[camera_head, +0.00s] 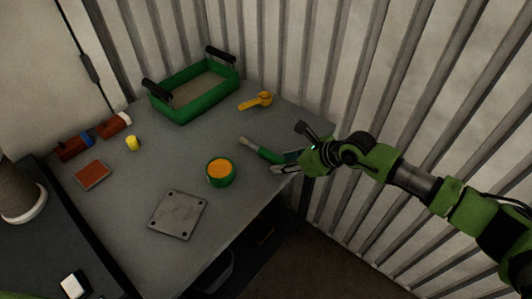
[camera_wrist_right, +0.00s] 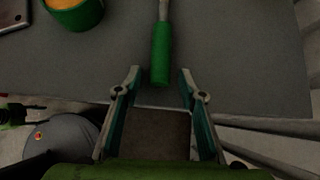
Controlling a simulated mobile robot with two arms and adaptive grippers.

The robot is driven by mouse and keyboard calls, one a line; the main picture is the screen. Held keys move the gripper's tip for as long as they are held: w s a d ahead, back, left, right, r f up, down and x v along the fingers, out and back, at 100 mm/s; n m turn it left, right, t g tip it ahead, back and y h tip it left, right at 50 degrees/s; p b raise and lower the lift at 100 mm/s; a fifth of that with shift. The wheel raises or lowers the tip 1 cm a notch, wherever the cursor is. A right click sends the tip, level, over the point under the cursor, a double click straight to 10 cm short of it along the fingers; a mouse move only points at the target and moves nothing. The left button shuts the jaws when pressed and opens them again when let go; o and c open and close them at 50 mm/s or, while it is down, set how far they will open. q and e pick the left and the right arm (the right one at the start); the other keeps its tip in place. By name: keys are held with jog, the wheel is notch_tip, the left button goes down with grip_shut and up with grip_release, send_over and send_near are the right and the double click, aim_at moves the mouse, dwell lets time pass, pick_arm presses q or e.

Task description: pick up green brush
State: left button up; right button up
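The green brush (camera_head: 266,154) lies on the grey table near its right edge, its pale tip pointing to the upper left. In the right wrist view its green handle (camera_wrist_right: 161,55) points toward my right gripper (camera_wrist_right: 157,84). My right gripper also shows in the head view (camera_head: 286,163), at the handle end of the brush. Its two fingers are spread wide, with the handle's end just at the opening between the tips. Nothing is held. My left gripper is not in either view.
A round green container with orange contents (camera_head: 221,172) stands left of the brush. A metal plate (camera_head: 177,215), a yellow scoop (camera_head: 257,101) and a green tray with black handles (camera_head: 183,116) are also on the table. A corrugated wall (camera_head: 400,75) rises close behind my right arm.

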grip_shut()
jog(key=shift+r, duration=0.1)
